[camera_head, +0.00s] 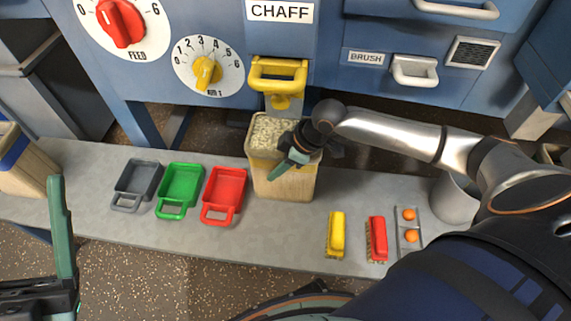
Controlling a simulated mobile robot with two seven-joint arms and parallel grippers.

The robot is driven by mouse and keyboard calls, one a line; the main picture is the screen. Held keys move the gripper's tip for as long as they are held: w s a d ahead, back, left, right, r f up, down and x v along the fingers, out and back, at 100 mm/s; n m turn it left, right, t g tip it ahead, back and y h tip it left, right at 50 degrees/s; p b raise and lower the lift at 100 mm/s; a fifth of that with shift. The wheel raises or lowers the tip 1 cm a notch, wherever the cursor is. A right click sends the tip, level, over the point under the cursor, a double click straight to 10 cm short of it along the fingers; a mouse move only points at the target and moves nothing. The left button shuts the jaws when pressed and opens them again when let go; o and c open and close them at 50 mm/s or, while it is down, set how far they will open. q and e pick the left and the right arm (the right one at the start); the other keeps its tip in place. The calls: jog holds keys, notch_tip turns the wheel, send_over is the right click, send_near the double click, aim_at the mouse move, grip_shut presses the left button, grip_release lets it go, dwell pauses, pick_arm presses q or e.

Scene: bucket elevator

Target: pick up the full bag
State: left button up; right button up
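A bag (285,185), tan and filled to the top with pale chaff, stands upright on the grey bench (140,235) below the yellow CHAFF spout (278,75). My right gripper (290,163) is at the bag's top right, with a green finger across the front of its rim. The gripper hides part of the rim, and I cannot tell whether it touches or grips the bag. My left gripper (62,240) is at the lower left, away from the bag, with one green finger pointing up; the rest is partly cut off.
Grey (138,180), green (180,187) and red (225,190) scoops lie left of the bag. A yellow brush (336,233), a red brush (376,238) and a tray with orange balls (409,228) lie to the right. Another bag (25,165) stands at the left edge.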

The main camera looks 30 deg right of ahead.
grip_shut()
dwell(1.1)
jog(key=shift+r, duration=0.1)
